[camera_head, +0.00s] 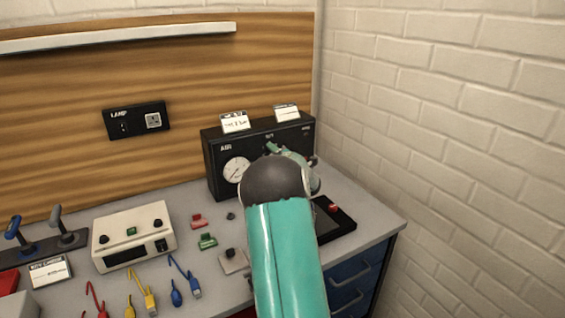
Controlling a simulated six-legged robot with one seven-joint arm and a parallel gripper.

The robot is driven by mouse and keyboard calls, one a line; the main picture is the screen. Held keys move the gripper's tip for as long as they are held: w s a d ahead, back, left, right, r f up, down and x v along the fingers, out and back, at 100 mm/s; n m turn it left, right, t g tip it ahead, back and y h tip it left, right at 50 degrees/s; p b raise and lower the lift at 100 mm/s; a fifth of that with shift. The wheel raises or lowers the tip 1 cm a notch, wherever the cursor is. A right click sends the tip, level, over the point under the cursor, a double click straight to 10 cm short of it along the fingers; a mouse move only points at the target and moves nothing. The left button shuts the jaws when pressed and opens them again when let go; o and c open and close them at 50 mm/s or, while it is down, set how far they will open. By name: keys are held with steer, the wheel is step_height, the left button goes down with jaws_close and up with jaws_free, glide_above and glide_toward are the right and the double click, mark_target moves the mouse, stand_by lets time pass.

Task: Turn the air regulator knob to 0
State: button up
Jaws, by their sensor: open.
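The black air regulator box (215,158) stands at the back right of the bench, against the wooden panel. Its front carries the label AIR and a round white gauge (236,170). Two small white cards stand on its top. My arm, teal with a dark round joint, reaches up from the bottom and covers the right part of the box front. My gripper (274,149) is at the box front, to the right of the gauge, mostly hidden behind my arm. The knob is not clearly visible; I cannot tell whether the gripper touches it.
A cream box (133,236) with buttons stands left on the grey bench. A black tray (335,217) lies right of my arm. A brick wall (450,130) closes the right side.

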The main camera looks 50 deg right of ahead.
steer(key=v, duration=1.3)
steer(key=shift+s, duration=0.15)
steer(key=shift+r, duration=0.15)
steer(key=a+r+m+g, duration=0.35)
steer(key=a+m, duration=0.35)
steer(key=a, duration=0.4)
steer(key=a+r+m+g, duration=0.2)
steer(key=a+r+m, duration=0.3)
steer(key=a, duration=0.5)
steer(key=s+a+f+m+g+y, duration=0.2)
steer(key=s+a+m+g, duration=0.1)
steer(key=s+a, duration=0.6)
steer(key=s+a+f+m+g+y, duration=0.2)
steer(key=s+a, duration=0.8)
steer(key=a, duration=0.7)
steer(key=shift+s+f+m+g+y, duration=0.15)
steer(key=shift+f+m+g+y, duration=0.2)
steer(key=shift+m+g+y, duration=0.3)
